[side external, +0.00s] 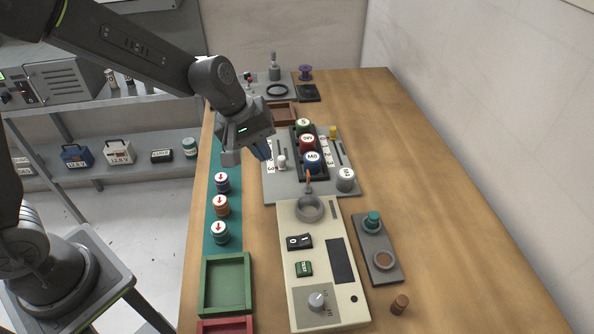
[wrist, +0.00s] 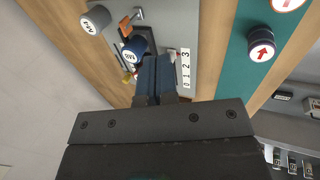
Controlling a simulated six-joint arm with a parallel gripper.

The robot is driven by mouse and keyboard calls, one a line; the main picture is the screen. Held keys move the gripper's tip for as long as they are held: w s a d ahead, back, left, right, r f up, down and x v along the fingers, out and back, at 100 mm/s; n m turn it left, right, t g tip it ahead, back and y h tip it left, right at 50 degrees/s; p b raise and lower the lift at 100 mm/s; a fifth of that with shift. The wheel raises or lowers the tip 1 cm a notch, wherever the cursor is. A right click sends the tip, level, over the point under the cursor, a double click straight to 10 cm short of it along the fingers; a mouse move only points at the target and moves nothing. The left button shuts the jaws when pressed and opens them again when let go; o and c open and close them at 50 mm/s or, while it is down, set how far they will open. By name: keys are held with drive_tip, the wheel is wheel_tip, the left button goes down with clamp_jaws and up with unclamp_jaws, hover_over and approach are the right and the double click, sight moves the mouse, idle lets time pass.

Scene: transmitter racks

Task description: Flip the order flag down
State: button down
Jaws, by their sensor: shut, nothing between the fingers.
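A small orange piece (side external: 308,176), which looks like the order flag, stands upright at the near edge of the grey panel (side external: 285,187), close to the blue knob marked M0 (side external: 313,161). In the wrist view the orange piece (wrist: 125,26) is at upper left, beside the blue knob (wrist: 134,48). My gripper (side external: 263,151) is shut and empty above the panel's left edge, near a white-capped slider (side external: 281,162) and its number scale. It is to the left of the orange piece and apart from it. In the wrist view my fingertips (wrist: 157,62) partly cover the panel.
Red (side external: 307,143) and green (side external: 304,126) knobs stand behind the blue one. A white-topped cylinder (side external: 345,179) stands at the panel's right corner. Arrow-marked canisters (side external: 221,205) line the teal strip. A cream console (side external: 318,270) lies in front.

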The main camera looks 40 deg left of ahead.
approach(309, 188)
drive_tip(key=f, duration=0.1)
drive_tip(key=s+a+f, duration=0.2)
drive_tip(key=shift+a+f, duration=0.1)
drive_tip(key=shift+f, duration=0.25)
drive_tip(key=shift+w+d+f, duration=0.2)
drive_tip(key=shift+w+d, duration=0.85)
drive_tip(key=shift+w, duration=0.05)
drive_tip(key=shift+w+d, duration=0.4)
drive_tip(key=shift+w+d+r+g+y, duration=0.2)
drive_tip(key=shift+w+d+g+y, duration=0.15)
drive_tip(key=shift+g+y, duration=0.35)
drive_tip(key=shift+w+d+g+y, duration=0.3)
drive_tip(key=shift+g+y, duration=0.2)
drive_tip(key=shift+w+d+g+y, duration=0.65)
drive_tip(key=shift+g+y, duration=0.45)
drive_tip(key=shift+w+d+f, duration=0.15)
drive_tip(key=shift+w+d, duration=0.15)
drive_tip(key=shift+s+a, duration=0.1)
